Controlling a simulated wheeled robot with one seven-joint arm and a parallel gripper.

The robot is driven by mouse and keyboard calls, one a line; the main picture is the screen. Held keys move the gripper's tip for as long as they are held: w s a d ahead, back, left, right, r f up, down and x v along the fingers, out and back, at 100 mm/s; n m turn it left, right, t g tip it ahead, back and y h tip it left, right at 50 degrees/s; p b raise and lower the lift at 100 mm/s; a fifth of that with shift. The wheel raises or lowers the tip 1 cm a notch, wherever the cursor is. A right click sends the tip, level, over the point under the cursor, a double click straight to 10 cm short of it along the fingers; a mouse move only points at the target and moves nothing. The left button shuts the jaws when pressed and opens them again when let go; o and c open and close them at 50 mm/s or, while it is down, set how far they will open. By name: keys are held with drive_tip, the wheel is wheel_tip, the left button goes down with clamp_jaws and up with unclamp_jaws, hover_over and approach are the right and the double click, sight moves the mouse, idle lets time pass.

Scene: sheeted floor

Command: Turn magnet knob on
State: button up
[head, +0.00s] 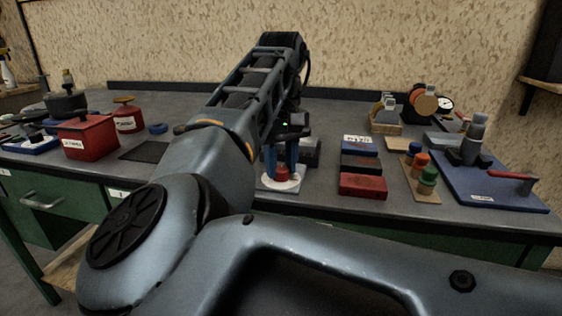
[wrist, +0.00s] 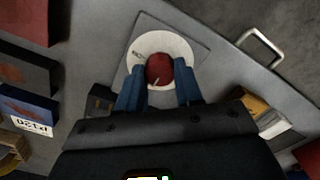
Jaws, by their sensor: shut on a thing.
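The magnet knob (wrist: 159,69) is a round red knob with a pale pointer line, standing on a white dial disc (wrist: 181,46). The disc lies on a grey square plate (wrist: 205,52). In the head view the red knob (head: 282,174) is near the front edge of the bench. My gripper (wrist: 159,78) comes down over it with its blue fingers on either side, shut on the knob. In the head view the blue fingers (head: 281,160) point down at the knob. The dial's markings are too small to read.
A dark grey block (head: 308,152) stands just behind the dial. Red (head: 363,186), black and blue boxes are right of it. A blue board (head: 490,188) with a vise-like tool is further right. A red box (head: 88,138) is at left. A dark mat (head: 146,150) lies between.

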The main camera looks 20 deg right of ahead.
drive_tip(key=shift+r+p, duration=0.15)
drive_tip(key=shift+p, duration=0.3)
drive_tip(key=m+p, duration=0.3)
drive_tip(key=p, duration=0.1)
drive_tip(key=shift+r, duration=0.15)
drive_tip(key=m+p, duration=0.5)
drive_tip(key=shift+m, duration=0.3)
drive_tip(key=m+p, duration=0.3)
drive_tip(key=m, duration=0.2)
drive_tip(key=m+p, duration=0.1)
drive_tip(key=m, duration=0.1)
drive_tip(key=m+p, duration=0.1)
drive_tip(key=m, duration=0.1)
drive_tip(key=shift+f, duration=0.3)
drive_tip(key=o, duration=1)
drive_tip(key=shift+o, duration=0.2)
